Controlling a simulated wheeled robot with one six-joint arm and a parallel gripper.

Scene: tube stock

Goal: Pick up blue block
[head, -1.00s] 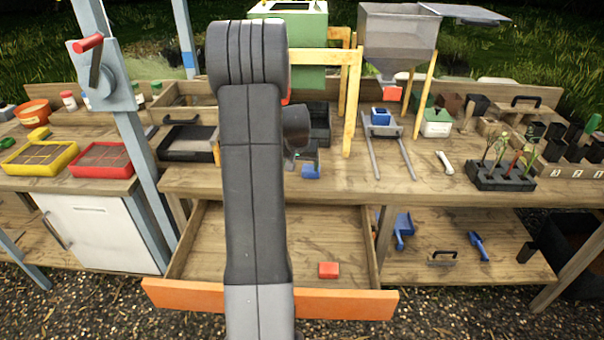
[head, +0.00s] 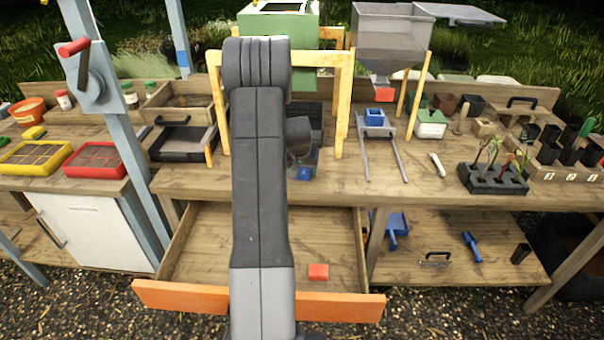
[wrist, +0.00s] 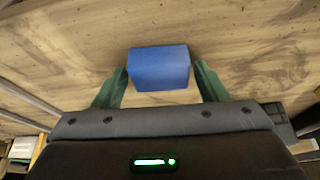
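The blue block (wrist: 158,68) lies on the wooden bench top in the wrist view. My gripper (wrist: 161,72) has its two green fingers apart, one on each side of the block. A narrow gap shows at the right finger; the left finger is very near the block's edge, and I cannot tell whether it touches. In the head view the block (head: 303,173) shows only in part, near the bench's front edge, and my arm and gripper hide much of that spot.
An open drawer (head: 200,255) below holds a red block (head: 318,272). A wooden frame (head: 338,110) stands close by the gripper. To the right are a railed stand with a blue box (head: 375,116) and a black plant rack (head: 490,178). The bench front between them is mostly clear.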

